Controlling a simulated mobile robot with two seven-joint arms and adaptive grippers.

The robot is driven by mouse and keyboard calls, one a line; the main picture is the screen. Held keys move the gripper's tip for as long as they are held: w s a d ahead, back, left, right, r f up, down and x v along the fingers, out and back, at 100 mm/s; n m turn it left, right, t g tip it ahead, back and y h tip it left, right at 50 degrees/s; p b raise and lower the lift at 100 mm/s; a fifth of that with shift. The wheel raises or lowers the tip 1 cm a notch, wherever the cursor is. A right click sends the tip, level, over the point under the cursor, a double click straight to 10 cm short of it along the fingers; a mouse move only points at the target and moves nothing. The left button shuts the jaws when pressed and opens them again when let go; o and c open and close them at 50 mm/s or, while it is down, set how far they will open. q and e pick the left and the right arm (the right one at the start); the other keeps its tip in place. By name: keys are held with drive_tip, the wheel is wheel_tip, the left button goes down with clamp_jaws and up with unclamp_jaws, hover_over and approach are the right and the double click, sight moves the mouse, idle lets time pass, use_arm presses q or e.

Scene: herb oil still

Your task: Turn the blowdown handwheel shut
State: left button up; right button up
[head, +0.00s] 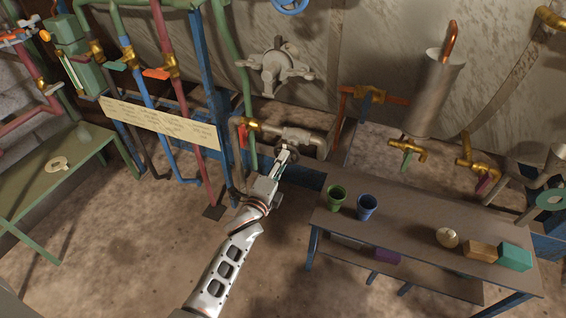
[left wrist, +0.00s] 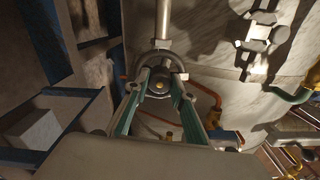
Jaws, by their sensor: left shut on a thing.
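The blowdown handwheel (left wrist: 160,68), a small dark wheel with a brass-coloured centre, is on the end of a grey pipe in the left wrist view. My left gripper (left wrist: 161,84) has its two green-sided fingers on either side of the wheel's near rim and is shut on it. In the head view my left gripper (head: 284,156) reaches up to the wheel below the grey valve pipe (head: 297,136), and it hides much of the wheel there. My right gripper is not in view.
A brown bench (head: 410,228) stands to the right, with a green cup (head: 336,198), a blue cup (head: 367,207) and several blocks. A labelled board (head: 160,122) and upright pipes are to the left. Open floor lies in front.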

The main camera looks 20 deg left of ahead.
use_arm(q)
drive_tip(key=shift+m, duration=0.7)
drive_tip(key=shift+b, duration=0.3)
drive_tip(key=o, duration=1.1)
drive_tip(key=shift+s, duration=0.1)
